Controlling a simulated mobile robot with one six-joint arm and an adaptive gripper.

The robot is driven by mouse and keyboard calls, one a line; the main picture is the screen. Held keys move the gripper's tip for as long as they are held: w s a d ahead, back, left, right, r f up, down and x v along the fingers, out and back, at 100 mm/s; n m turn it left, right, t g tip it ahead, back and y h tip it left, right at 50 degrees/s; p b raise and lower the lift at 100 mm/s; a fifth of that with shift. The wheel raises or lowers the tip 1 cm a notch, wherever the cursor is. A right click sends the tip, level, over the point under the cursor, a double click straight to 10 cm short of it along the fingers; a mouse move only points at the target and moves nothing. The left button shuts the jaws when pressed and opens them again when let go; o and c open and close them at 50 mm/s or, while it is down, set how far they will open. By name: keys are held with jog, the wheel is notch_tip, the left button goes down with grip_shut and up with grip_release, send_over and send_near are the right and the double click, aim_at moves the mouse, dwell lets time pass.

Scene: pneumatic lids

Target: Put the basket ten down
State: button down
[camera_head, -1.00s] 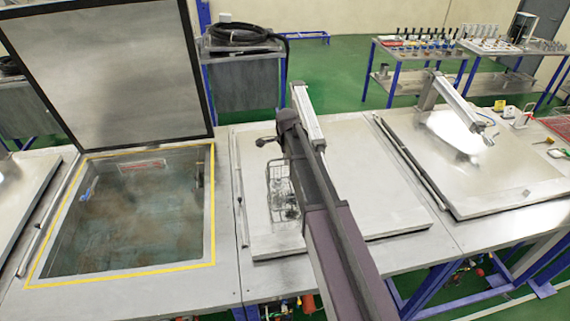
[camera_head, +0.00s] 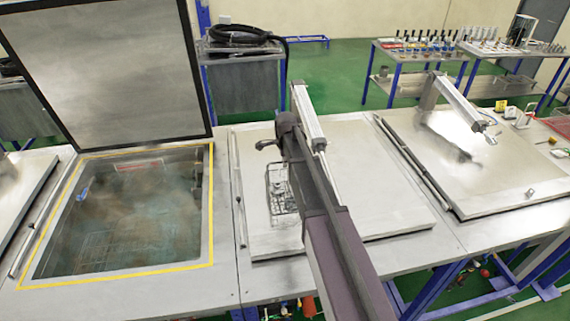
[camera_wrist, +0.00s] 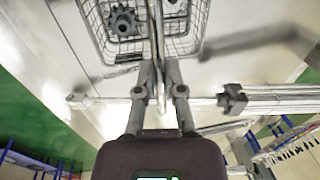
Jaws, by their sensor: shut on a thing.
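The wire basket (camera_wrist: 190,47) hangs from my gripper (camera_wrist: 158,75) in the wrist view, with a dark gear (camera_wrist: 123,22) inside. The gripper's two fingers are shut on the upright wire handle of the basket. In the head view the basket (camera_head: 283,196) shows over the closed grey lid (camera_head: 370,215) in the middle, left of my arm. I cannot tell whether it touches the lid. My gripper's fingers are not clear in the head view.
An open tank (camera_head: 130,225) with a yellow border and murky liquid is at the left, its lid (camera_head: 110,70) raised. Another closed lid (camera_head: 500,180) is at the right. Loose small items lie at the far right. Tables with parts stand behind.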

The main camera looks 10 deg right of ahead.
jog(key=c, duration=0.7)
grip_release()
jog(key=shift+c, duration=0.2)
jog(key=shift+r, duration=0.2)
notch_tip(320, 180, up, 7)
jog(key=s+p, duration=0.1)
jog(key=p, duration=0.6)
jog(key=shift+s, duration=0.1)
